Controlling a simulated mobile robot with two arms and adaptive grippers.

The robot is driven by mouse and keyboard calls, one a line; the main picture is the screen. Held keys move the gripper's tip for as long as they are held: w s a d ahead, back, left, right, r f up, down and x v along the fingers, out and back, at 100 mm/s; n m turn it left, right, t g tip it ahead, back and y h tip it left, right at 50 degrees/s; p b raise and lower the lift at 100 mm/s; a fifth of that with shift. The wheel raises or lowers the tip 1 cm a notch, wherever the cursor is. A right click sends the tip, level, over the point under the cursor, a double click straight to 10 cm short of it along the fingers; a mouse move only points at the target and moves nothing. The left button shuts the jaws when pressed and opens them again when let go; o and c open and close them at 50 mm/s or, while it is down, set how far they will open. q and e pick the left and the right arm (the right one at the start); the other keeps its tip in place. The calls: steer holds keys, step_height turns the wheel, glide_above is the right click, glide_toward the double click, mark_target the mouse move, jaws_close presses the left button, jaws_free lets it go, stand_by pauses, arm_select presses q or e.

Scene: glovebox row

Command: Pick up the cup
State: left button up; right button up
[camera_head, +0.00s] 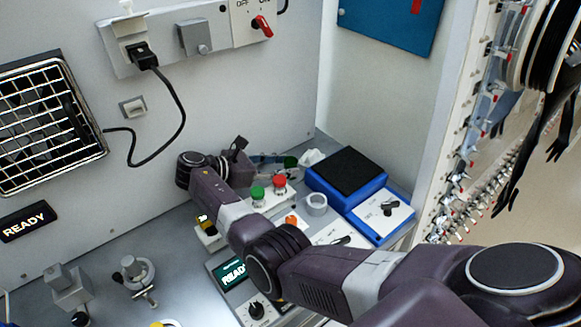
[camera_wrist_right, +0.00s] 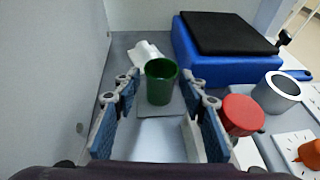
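A green cup (camera_wrist_right: 160,85) stands upright on the grey surface in the right wrist view, at the far end of the space between my fingers. In the head view the cup (camera_head: 290,162) shows small, just beyond the fingers. My right gripper (camera_wrist_right: 164,88) is open, with its two blue-padded fingers spread toward the cup. No grip on the cup shows. In the head view the right gripper (camera_head: 268,160) reaches to the back corner, partly hidden by its own wrist. My left gripper is not in view.
A blue device with a black top (camera_head: 345,172) stands right of the cup. A crumpled white thing (camera_wrist_right: 146,53) lies behind it. A red button (camera_head: 280,183), a green button (camera_head: 258,193) and a grey ring-shaped holder (camera_head: 316,203) are close by. Walls bound the corner.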

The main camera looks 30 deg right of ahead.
steer(key=shift+x, duration=1.45)
steer(key=shift+a, duration=0.1)
steer(key=shift+c, duration=0.7)
steer(key=c, duration=0.8)
steer(key=shift+r, duration=0.1)
